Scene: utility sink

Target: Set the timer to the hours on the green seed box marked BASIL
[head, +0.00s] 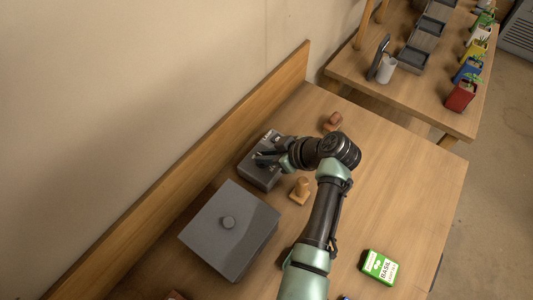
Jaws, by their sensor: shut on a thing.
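The green seed box marked BASIL (380,267) lies on the near right of the wooden bench. Its white label shows the name, but the smaller print is too small to read. A dark grey box, which looks like the timer (258,178), sits near the back board. My gripper (267,158) is over its top and shut on a small part there, apparently its dial. The fingers and wrist hide that part and any hour marks.
A larger grey box with a round-knobbed lid (213,245) stands just in front of the timer. A wooden stamp-like piece (299,192) and a reddish-brown block (333,121) are close to my wrist. A second table holds coloured pots (461,96).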

